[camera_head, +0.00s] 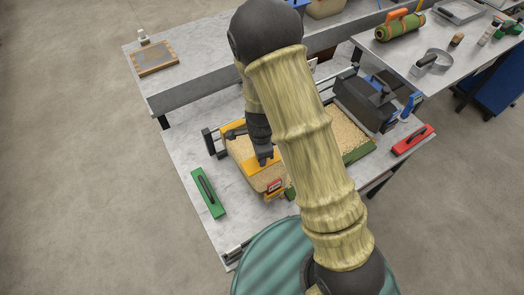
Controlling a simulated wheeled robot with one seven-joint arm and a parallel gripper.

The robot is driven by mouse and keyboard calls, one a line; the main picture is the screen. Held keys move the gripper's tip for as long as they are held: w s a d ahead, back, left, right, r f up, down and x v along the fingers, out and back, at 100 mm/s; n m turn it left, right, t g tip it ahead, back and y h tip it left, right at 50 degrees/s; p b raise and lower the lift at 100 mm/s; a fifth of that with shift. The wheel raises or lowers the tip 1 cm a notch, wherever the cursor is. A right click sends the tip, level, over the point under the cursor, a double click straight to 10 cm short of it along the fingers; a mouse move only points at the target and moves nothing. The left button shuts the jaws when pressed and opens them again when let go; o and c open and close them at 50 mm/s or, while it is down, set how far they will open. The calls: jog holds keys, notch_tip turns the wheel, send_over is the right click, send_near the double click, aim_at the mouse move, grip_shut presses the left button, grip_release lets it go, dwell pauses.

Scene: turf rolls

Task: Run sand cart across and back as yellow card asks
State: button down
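The sand cart (241,148), an orange-yellow frame filled with tan sand, is on the left part of the grey work table. My gripper (264,158) is dark and points down at the cart's orange top bar. I cannot tell if its fingers are closed on the bar. A strip of sand bed (345,136) with a green edge (358,153) lies to the right, partly hidden behind my arm. A small red-and-white panel (275,186) is on the cart's front. I cannot make out a yellow card.
A green block with a black handle (208,192) lies left of the cart; a red one (413,140) lies at the right. A black box (365,102) stands behind the sand bed. A framed screen (155,58) lies on the back bench. A green roll (400,27) lies at right.

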jog(key=shift+s+a, duration=0.1)
jog(key=shift+a, duration=0.2)
jog(key=c, duration=1.1)
grip_release()
jog(key=shift+s+a, duration=0.1)
jog(key=shift+a, duration=0.1)
jog(key=shift+o, duration=0.2)
jog(key=shift+d, duration=0.15)
notch_tip(320, 180, up, 18)
jog(key=shift+f+b, duration=0.25)
jog(key=shift+b, duration=0.05)
jog(key=shift+d, duration=0.1)
